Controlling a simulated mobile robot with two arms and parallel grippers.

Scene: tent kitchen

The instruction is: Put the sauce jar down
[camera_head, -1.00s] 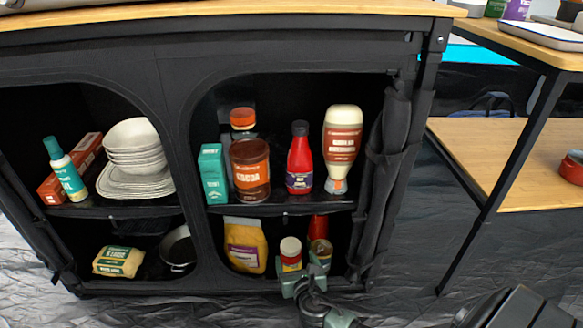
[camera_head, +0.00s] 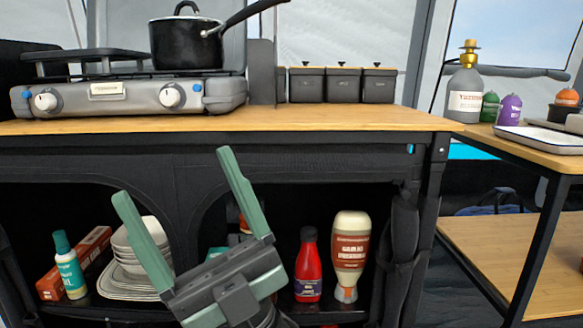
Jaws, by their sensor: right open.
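My right gripper (camera_head: 174,175) is raised in front of the cabinet (camera_head: 300,147), its two green fingers spread wide and pointing up. Nothing is between them. I cannot make out a sauce jar in the current view; the lower cabinet shelf is below the frame. On the upper shelf a red sauce bottle (camera_head: 308,268) and a cream squeeze bottle (camera_head: 350,252) stand upright, right of my gripper. My gripper hides much of the middle of that shelf. My left gripper is not in view.
A stove (camera_head: 130,97) with a black pot (camera_head: 186,44) and several dark canisters (camera_head: 342,84) stand on the wooden counter (camera_head: 370,118). Bowls (camera_head: 150,235) and a teal bottle (camera_head: 69,268) are on the left shelf. The counter's front right is clear. A side table (camera_head: 530,147) stands right.

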